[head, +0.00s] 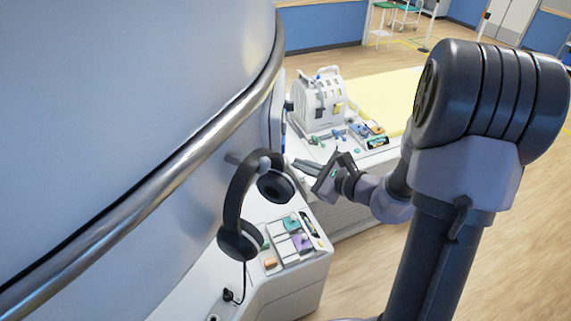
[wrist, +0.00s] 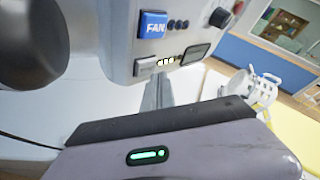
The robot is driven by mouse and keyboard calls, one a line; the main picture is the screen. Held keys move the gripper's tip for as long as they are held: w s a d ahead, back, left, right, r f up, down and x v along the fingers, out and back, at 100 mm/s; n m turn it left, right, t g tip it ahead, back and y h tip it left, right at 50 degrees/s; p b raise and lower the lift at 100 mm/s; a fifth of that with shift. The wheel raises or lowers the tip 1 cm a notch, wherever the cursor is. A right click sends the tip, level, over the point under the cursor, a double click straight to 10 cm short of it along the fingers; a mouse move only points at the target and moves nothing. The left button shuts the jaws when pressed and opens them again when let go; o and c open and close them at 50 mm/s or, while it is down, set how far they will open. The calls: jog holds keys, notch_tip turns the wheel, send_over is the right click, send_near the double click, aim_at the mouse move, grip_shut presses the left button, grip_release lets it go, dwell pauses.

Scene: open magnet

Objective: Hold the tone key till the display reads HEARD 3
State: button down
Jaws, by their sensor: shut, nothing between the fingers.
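A white control panel (wrist: 185,35) on the magnet's side shows in the wrist view. A grey rectangular key (wrist: 145,66) sits low on it; no label can be read, so I cannot tell if it is the tone key. Small lit lamps (wrist: 165,61) sit beside it. A small dark window (wrist: 197,54), perhaps the display, shows no readable text. My gripper (wrist: 160,80) is shut and empty, its fingers pointing at the panel just below the key and lamps. I cannot tell whether the tips touch. In the head view my gripper (head: 297,163) points left at the magnet.
A blue FAN button (wrist: 152,24), several dark buttons and a black knob (wrist: 219,17) are above. Headphones (head: 236,215) hang from a hook near my gripper. A white coil (head: 318,98) stands on the table behind.

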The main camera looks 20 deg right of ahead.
jog(key=d, duration=0.1)
jog(key=s+d, duration=0.1)
jog(key=d, duration=0.1)
jog(key=s+d, duration=0.1)
jog(key=shift+d+b, duration=0.35)
